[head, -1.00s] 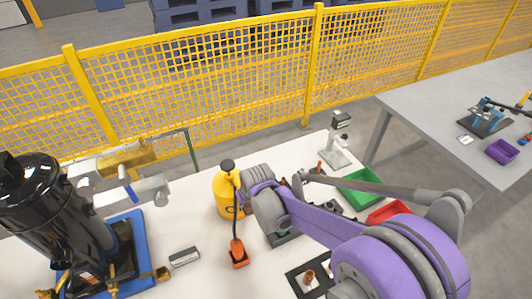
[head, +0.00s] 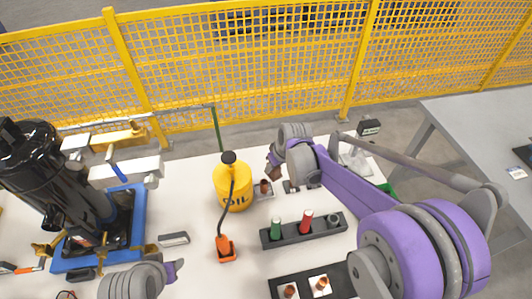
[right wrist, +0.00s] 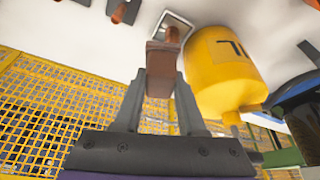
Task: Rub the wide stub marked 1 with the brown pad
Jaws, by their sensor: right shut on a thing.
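My right gripper (head: 276,160) is at the back of the white table, right of the yellow oil can. In the right wrist view, the gripper (right wrist: 158,84) is shut on the brown pad (right wrist: 161,66). The pad shows partly in the head view (head: 273,172). A copper-coloured stub (head: 265,187) stands on a small plate close by; in the right wrist view the stub (right wrist: 173,33) is right behind the pad, and I cannot tell whether they touch. No number is readable. My left gripper (head: 172,271) is at the front left; its opening is unclear.
The yellow oil can (head: 232,190) stands close left of the right gripper. A dark rack (head: 290,237) holds a green and a red cylinder. Two more stubs sit in a black tray (head: 275,286). The black compressor (head: 80,190) is at left; a grey block (head: 174,239) lies between.

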